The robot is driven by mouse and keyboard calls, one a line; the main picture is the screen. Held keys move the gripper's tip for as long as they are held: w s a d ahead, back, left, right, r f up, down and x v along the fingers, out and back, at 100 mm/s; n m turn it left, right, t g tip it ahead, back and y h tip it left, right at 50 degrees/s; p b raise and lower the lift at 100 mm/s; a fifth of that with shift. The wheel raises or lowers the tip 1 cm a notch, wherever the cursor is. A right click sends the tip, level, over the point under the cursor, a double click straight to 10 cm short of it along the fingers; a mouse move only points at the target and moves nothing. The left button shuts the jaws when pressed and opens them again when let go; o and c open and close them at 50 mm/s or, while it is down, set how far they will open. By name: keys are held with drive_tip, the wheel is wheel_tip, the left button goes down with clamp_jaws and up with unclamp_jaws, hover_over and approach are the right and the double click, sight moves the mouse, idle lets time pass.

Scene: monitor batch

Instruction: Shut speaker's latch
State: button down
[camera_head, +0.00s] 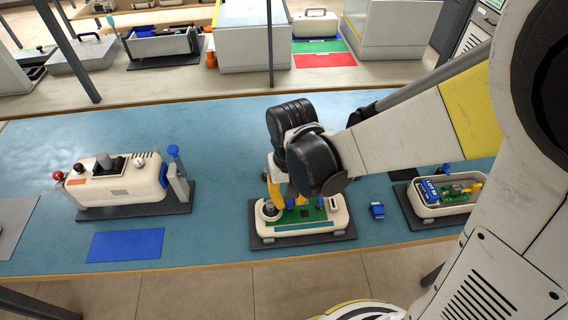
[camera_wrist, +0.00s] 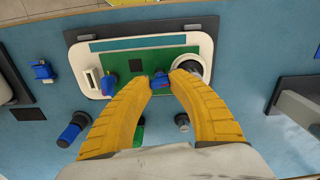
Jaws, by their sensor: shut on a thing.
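An open white case (camera_head: 335,218) with a green circuit board (camera_head: 300,215) stands on a dark mat in the middle of the table. The round grey speaker (camera_head: 270,209) sits at the board's left end; in the wrist view the speaker (camera_wrist: 190,66) is at upper right. My gripper (camera_wrist: 164,78) has its yellow fingers closed around a small blue latch piece (camera_wrist: 160,84) on the board, beside the speaker. The fingers hide part of it. A second blue piece (camera_wrist: 109,84) stands farther along the board. In the head view my gripper (camera_head: 284,202) is partly hidden by my wrist.
A loose blue part (camera_head: 377,210) lies right of the case. Another open case (camera_head: 430,208) stands farther right. A closed white device (camera_head: 115,186) and a flat blue sheet (camera_head: 125,245) are at left. A blue-and-black cylinder (camera_wrist: 72,130) shows beside the case.

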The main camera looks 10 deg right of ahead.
sight(291, 199)
drive_tip(key=shift+m, duration=0.4)
drive_tip(key=c, duration=1.2)
unclamp_jaws()
drive_tip(key=shift+d, duration=0.1)
drive_tip(key=shift+r, duration=0.15)
wheel_tip(291, 199, up, 8)
drive_tip(key=shift+f, duration=0.1)
drive_tip(key=shift+d, duration=0.1)
